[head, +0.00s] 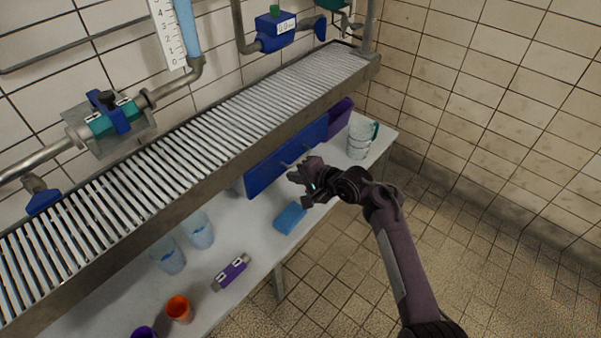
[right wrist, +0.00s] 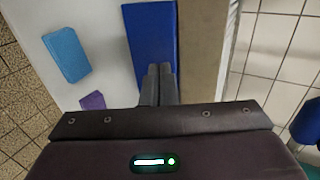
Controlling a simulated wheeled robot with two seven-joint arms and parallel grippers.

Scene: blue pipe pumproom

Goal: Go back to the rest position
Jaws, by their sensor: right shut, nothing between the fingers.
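My right gripper (head: 298,174) is in the middle of the head view, its arm coming in from the lower right. It is over the front part of the white table (head: 215,220), close to a blue panel (head: 265,172) under the metal grate. In the right wrist view its two fingers (right wrist: 160,82) are together with nothing between them. They overlap the blue panel (right wrist: 150,40) in the picture; whether they touch it I cannot tell. My left gripper is not in view.
A light blue block (head: 290,217) lies below the gripper. A slatted metal shelf (head: 200,140) overhangs the table. The tiled floor (head: 490,260) at right is clear.

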